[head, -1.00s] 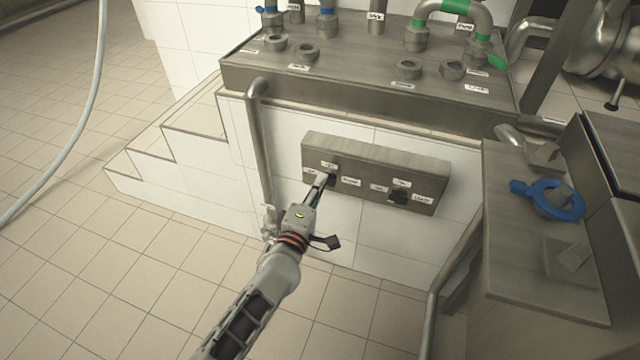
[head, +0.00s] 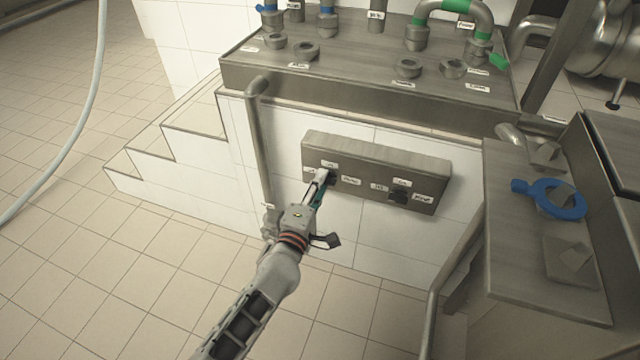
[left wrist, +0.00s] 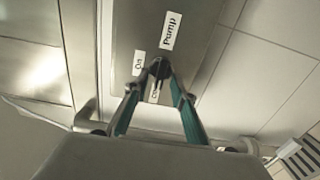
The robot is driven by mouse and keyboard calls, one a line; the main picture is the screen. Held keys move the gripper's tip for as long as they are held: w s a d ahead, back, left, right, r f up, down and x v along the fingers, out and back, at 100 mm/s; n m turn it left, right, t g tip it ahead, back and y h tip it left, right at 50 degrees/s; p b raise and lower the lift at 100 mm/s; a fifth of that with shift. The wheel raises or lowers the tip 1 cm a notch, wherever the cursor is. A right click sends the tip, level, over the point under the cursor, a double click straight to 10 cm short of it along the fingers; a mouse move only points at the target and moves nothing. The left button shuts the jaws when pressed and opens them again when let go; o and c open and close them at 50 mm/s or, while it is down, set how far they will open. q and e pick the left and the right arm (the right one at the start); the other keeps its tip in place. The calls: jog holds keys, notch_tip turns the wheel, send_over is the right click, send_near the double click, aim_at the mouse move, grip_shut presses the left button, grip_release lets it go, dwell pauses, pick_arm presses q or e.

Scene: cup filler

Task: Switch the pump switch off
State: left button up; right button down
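The pump switch (left wrist: 158,68) is a small black knob on a grey panel (head: 430,163). In the left wrist view a "Pump" label (left wrist: 171,30) is above it, an "On" label (left wrist: 139,63) to its left, and another label, partly covered, just below it. My left gripper (head: 324,178) reaches the switch from the front. In the left wrist view its two teal-lined fingers (left wrist: 159,76) close in on both sides of the knob and seem to touch it. The fingertips partly cover the knob, so I cannot tell which way it points. My right gripper is not in view.
A second black knob (head: 398,196) sits to the right on the same panel. A vertical pipe (head: 262,150) stands left of the panel. A metal counter with pipe fittings (head: 350,75) overhangs it. A cabinet with a blue ring handle (head: 560,199) is on the right.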

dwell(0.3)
